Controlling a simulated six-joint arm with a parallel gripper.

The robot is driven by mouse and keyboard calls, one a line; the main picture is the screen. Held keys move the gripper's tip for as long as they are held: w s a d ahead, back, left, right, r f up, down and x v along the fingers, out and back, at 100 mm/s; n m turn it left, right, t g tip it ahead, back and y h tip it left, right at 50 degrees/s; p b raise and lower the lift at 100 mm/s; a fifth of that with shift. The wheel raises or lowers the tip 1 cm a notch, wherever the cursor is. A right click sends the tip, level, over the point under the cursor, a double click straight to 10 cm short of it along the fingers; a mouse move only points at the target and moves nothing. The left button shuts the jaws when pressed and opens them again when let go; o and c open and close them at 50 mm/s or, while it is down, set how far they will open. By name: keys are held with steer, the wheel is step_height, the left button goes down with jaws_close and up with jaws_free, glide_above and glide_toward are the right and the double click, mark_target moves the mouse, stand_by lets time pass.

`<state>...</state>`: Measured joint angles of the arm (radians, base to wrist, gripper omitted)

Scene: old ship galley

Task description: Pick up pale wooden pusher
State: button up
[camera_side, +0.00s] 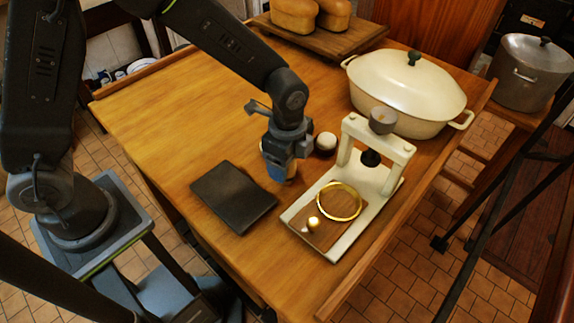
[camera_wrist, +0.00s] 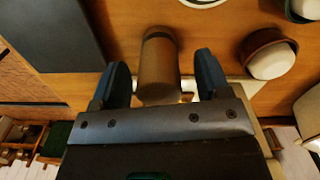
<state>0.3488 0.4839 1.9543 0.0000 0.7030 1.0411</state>
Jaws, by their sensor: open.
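The pale wooden pusher (camera_wrist: 159,62) is a short tan cylinder with a dark band near one end. In the wrist view it lies between the two fingers of my gripper (camera_wrist: 163,75), with a gap visible on each side. In the side view my gripper (camera_side: 279,172) is low over the table, and only a tan sliver of the pusher (camera_side: 292,173) shows beside the fingers. My gripper is open and around the pusher, not closed on it. The pusher's lower end is hidden in the wrist view.
A cream press (camera_side: 387,180) with a brass ring (camera_side: 339,201) stands just right. A dark slab (camera_side: 234,196) lies left. A small dark cup with a pale top (camera_side: 325,143) is close behind. A cream lidded pot (camera_side: 408,92) and a bread board (camera_side: 330,38) are farther back. Table left is clear.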

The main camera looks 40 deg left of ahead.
steer(key=shift+f, duration=0.75)
steer(key=shift+c, duration=0.3)
steer(key=c, duration=1)
steer(key=shift+r, duration=0.1)
steer(key=shift+c, duration=0.2)
